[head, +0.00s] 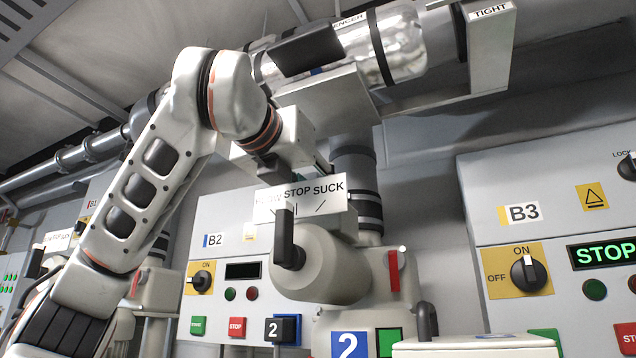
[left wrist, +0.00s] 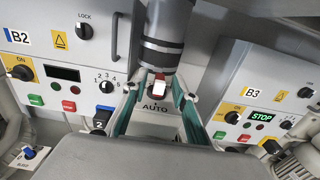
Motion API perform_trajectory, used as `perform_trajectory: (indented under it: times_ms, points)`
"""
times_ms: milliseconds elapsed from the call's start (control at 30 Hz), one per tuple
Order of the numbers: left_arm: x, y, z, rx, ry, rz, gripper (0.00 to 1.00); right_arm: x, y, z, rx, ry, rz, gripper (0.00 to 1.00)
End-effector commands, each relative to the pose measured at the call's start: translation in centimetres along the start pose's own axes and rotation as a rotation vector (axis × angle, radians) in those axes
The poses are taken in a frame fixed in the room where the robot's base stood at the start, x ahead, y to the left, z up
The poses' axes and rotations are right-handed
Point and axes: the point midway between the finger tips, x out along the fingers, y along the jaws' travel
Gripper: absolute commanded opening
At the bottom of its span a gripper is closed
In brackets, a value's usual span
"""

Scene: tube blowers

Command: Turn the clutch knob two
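My left gripper (left wrist: 155,92) is open in the left wrist view, its two teal-padded fingers spread apart. Between the fingertips shows a small red-and-white knob (left wrist: 158,84) above an AUTO label; I cannot tell whether the fingers touch it. No knob is legibly marked clutch, so I cannot tell if this is it. In the head view my left arm reaches from the left to above the BLOW STOP SUCK plate (head: 322,193), and the fingers are mostly hidden. A black lever (head: 288,243) stands upright before that plate. My right gripper is not in view.
Blower two has a blue 2 sign (head: 350,345) and a black 2 block (head: 283,329). Panel B2 (head: 225,212) is behind it; panel B3 (head: 515,195) stands right with a green STOP display. A large pipe (head: 402,45) runs overhead.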

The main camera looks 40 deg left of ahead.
Motion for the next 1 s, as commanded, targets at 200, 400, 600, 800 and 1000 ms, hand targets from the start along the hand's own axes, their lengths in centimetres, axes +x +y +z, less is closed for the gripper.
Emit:
perform_trajectory:
  times_ms: [200, 400, 600, 800, 1000]
  points:
    - [-0.5, 0.0, 0.1, 0.000, -0.002, 0.000, 0.28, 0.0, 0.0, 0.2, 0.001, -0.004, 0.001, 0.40]
    - [-3.7, 0.0, 0.1, 0.000, -0.005, -0.001, 0.28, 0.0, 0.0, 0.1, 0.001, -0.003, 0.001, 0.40]
    - [-7.8, 0.0, 0.2, 0.001, -0.005, -0.001, 0.28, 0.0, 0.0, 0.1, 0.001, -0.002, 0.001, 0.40]
    - [-10.8, 0.0, 0.0, 0.000, -0.001, 0.000, 0.28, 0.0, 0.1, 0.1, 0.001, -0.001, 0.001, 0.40]
    - [-12.0, 0.0, 0.0, 0.000, -0.001, 0.000, 0.28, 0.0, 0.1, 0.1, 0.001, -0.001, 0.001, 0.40]
